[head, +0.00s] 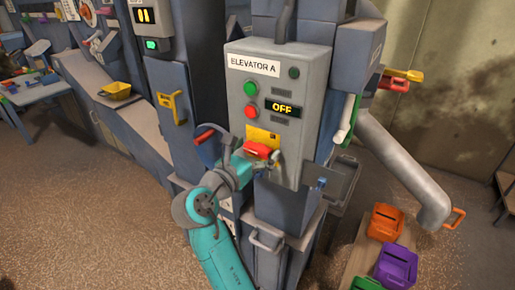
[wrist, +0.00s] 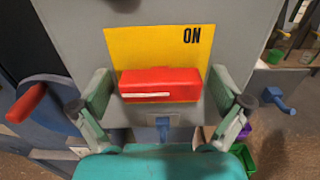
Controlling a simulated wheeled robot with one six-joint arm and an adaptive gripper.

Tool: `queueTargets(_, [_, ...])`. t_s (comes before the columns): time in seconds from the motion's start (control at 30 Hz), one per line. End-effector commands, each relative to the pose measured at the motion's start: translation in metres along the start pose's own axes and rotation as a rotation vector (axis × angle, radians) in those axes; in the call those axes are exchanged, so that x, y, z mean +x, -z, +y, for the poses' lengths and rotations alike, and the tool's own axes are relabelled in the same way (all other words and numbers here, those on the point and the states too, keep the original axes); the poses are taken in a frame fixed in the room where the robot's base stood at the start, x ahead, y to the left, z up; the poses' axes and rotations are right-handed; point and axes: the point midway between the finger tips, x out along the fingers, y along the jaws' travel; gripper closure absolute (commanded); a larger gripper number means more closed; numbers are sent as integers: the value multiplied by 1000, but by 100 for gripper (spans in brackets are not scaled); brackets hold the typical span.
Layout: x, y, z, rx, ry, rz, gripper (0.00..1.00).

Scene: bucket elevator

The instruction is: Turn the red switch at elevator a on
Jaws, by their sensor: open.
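The grey control box (head: 283,85) labelled ELEVATOR A has a display reading OFF (head: 284,107). The red switch (head: 259,148) sits low on the box, on a yellow plate (head: 256,134). My gripper (wrist: 167,97) is open, with one finger at each side of the switch. In the head view my gripper (head: 263,160) is at the switch and partly covers it. I cannot tell whether the fingers touch it.
A green button (head: 250,88) and a red button (head: 251,111) are above the switch. A red-handled lever (head: 204,135) is at the left, also in the wrist view (wrist: 25,103). Coloured buckets (head: 386,222) stand at the right.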

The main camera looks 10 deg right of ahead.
Motion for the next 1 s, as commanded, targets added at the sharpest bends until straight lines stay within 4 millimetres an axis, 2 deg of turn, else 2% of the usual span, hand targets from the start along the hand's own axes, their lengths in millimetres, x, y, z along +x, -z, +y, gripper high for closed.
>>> queueTargets(0.27, [2,0,0,0,0,0,0])
queueTargets(0.3, [2,0,0,0,0,0,3])
queueTargets(0.5, [2,0,0,0,0,0,52])
queueTargets(0.53, [2,0,0,0,0,0,56])
queueTargets(0.83, [2,0,0,26,0,0,56])
queueTargets(1.0, [2,0,-1,99,0,1,56])
